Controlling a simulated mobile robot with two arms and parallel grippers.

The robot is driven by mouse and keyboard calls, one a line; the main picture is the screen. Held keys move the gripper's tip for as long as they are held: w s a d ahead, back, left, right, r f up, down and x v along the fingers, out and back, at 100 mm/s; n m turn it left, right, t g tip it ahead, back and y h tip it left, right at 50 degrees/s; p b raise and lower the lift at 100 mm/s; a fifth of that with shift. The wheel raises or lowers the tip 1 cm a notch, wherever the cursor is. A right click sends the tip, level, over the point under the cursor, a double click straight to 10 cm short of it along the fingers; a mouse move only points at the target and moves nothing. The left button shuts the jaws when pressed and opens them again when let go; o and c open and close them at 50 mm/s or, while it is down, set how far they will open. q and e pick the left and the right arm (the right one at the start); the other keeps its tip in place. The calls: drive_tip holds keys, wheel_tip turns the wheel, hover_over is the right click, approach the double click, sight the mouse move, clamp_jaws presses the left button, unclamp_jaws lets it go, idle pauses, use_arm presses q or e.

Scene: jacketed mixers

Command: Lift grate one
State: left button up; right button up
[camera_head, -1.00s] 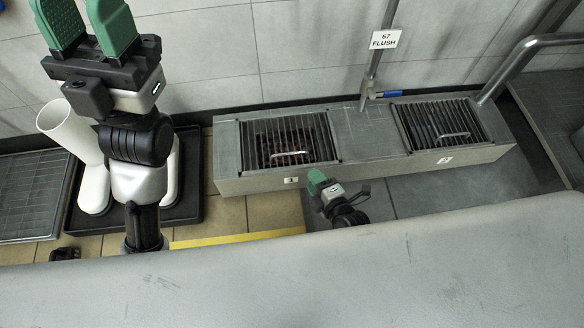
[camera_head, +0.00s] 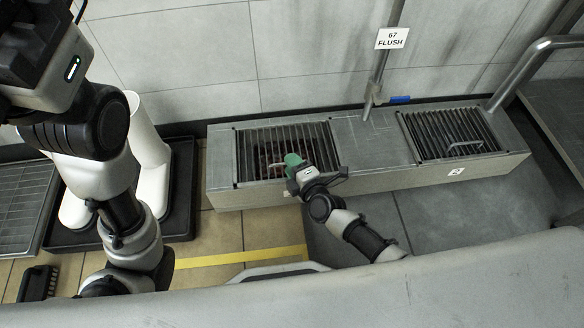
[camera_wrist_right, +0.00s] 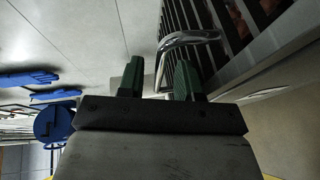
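Grate one (camera_head: 250,150), a dark barred grate, lies in the left opening of the long grey block (camera_head: 372,140). Part of the handle shows in the gap; contact cannot be told. My left gripper's body (camera_head: 50,70) is at the top left, its fingers out of frame.
A second grate (camera_head: 440,135) with a handle lies in the right opening. A "67 FLUSH" sign (camera_head: 392,38) hangs on a vertical pipe behind the block. A tiled wall is behind.

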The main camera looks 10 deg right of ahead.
drive_tip(key=shift+w, duration=0.2)
drive_tip(key=shift+c, duration=0.2)
clamp_jaws()
